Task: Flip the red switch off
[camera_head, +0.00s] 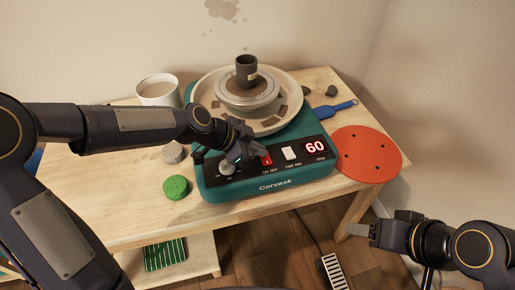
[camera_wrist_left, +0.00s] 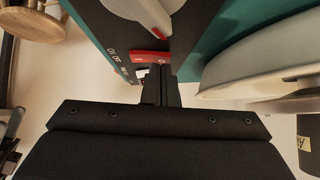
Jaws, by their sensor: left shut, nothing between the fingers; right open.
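The red switch (camera_head: 266,159) sits on the black front panel of the teal pottery wheel (camera_head: 232,188), above the ON OFF label. My left gripper (camera_head: 250,153) is shut and empty, just left of the switch and over the panel. In the left wrist view the red switch (camera_wrist_left: 150,57) lies right at the fingertips (camera_wrist_left: 158,75), partly hidden by them. I cannot tell whether they touch. My right gripper (camera_head: 372,231) is open and empty, off the table's front right.
A white switch (camera_head: 289,153) and a red display reading 60 (camera_head: 314,147) are right of the red switch. A grey pot (camera_head: 246,72) stands on the wheel. A white cup (camera_head: 158,90), green sponge (camera_head: 176,187) and orange disc (camera_head: 367,154) flank the machine.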

